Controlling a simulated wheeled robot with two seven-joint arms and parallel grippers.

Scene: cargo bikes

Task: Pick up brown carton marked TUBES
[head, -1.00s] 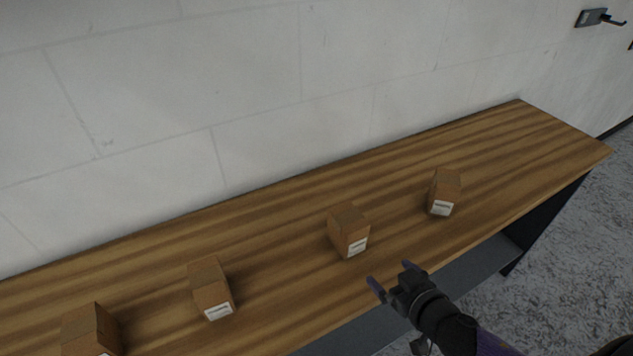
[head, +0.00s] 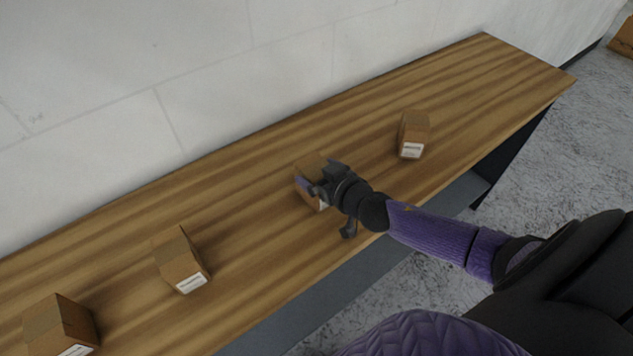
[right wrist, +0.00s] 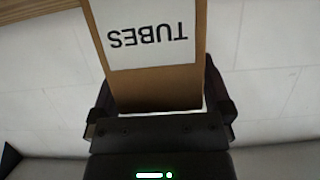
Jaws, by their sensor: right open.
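The brown carton marked TUBES fills the upper middle of the right wrist view (right wrist: 150,85), its white label upside down there. In the head view the carton (head: 308,167) stands on the wooden bench and is partly hidden by my right gripper (head: 316,184). My right gripper is open, with its fingers on either side of the carton; its fingers also show in the right wrist view (right wrist: 160,100). I cannot tell whether they touch it. My left gripper is not in view.
The wooden bench (head: 250,215) runs along a pale block wall (head: 200,60). Similar labelled cartons stand on it: one to the right (head: 414,135), one to the left (head: 180,260) and one at far left (head: 60,325). Bare bench lies between them.

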